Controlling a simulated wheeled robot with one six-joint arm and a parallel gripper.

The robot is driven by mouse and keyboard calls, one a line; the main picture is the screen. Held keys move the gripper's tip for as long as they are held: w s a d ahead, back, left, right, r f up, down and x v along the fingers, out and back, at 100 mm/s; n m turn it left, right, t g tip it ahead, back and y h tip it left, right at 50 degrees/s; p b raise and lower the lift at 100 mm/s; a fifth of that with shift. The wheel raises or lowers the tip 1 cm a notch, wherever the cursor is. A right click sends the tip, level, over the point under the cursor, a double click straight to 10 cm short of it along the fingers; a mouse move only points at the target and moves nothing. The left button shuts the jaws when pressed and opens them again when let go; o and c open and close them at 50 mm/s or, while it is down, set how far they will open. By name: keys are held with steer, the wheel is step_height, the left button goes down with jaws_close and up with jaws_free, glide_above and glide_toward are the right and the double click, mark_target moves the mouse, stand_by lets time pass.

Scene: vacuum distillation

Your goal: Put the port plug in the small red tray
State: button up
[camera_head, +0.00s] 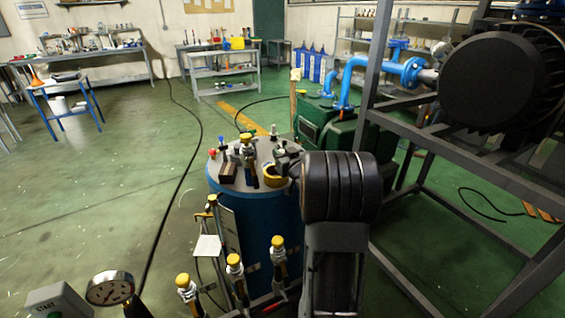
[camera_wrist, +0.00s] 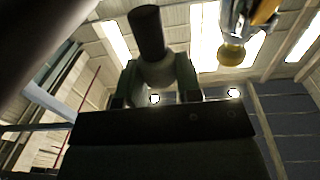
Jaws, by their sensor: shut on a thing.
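My gripper (camera_wrist: 157,78) shows in the wrist view with its two fingers shut on a port plug (camera_wrist: 148,32). The plug has a dark cylindrical end and a paler rounded collar, which sits between the fingers. In the head view my gripper (camera_head: 288,160) is mostly hidden by my black arm, at the right side of the blue drum's lid. The plug cannot be made out there. I cannot make out the small red tray in either view.
The blue drum (camera_head: 252,214) has a grey lid bearing a brown block (camera_head: 228,172), a yellow ring-shaped thing (camera_head: 271,180) and upright fittings. Yellow-capped valves (camera_head: 234,260) and a gauge (camera_head: 110,288) stand in front. A metal frame (camera_head: 377,75) stands right. Green floor is open left.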

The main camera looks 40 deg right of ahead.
steer(key=shift+f, duration=1.6)
steer(key=shift+f+b, duration=0.1)
steer(key=shift+b, duration=0.2)
steer(key=shift+f+b, duration=0.4)
steer(key=shift+f, duration=0.1)
steer(key=o, duration=0.9)
steer(key=shift+o, duration=0.2)
